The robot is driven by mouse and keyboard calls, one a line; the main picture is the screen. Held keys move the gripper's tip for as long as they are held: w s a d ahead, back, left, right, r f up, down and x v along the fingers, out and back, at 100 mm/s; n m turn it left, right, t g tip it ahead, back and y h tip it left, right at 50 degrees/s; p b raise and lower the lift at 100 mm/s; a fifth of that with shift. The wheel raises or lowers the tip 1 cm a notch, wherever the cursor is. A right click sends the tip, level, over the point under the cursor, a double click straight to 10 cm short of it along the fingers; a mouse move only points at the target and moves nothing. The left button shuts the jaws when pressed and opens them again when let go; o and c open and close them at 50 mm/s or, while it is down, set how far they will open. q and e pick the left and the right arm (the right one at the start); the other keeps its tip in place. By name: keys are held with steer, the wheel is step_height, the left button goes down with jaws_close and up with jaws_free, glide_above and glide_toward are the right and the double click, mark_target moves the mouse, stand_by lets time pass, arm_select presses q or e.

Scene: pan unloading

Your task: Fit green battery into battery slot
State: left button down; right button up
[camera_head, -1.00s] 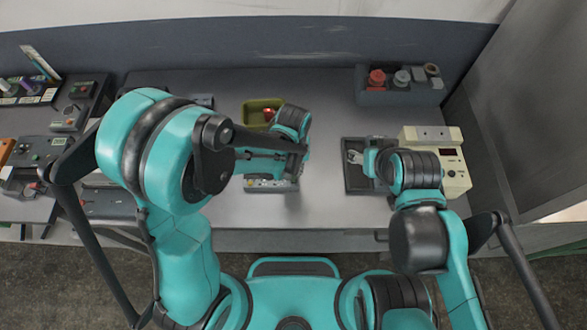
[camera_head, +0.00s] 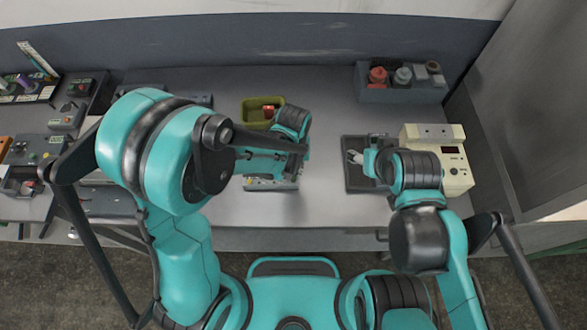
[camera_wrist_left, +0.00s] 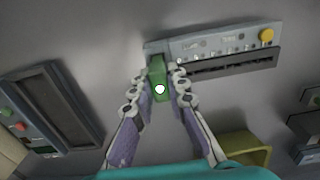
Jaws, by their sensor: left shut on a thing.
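In the left wrist view my left gripper (camera_wrist_left: 161,80) is shut on the green battery (camera_wrist_left: 157,70), with one finger on each side. The battery's far end is at the left part of the grey battery device (camera_wrist_left: 215,47), beside a long dark slot (camera_wrist_left: 235,65); I cannot tell how deep it sits. The device has a yellow knob. In the head view the device (camera_head: 270,185) lies under my left arm, which hides the gripper and battery. My right gripper (camera_head: 356,157) hovers at the dark tray (camera_head: 352,183); its jaw opening is too small to judge.
An olive bin (camera_head: 256,104) with a red item stands behind the device. A cream meter box (camera_head: 452,180) is right of the tray. A grey holder (camera_head: 400,95) with several parts is at the back right. The table between device and tray is clear.

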arm_select(q)
steer(key=shift+f+b, duration=0.6)
steer(key=shift+r, duration=0.15)
stand_by(0.7)
steer(key=shift+f, duration=0.2)
stand_by(0.4)
steer(key=c, duration=1.4)
jaws_free()
steer(key=shift+c, duration=0.2)
steer(key=shift+r, duration=0.1)
step_height(320, 180, up, 12)
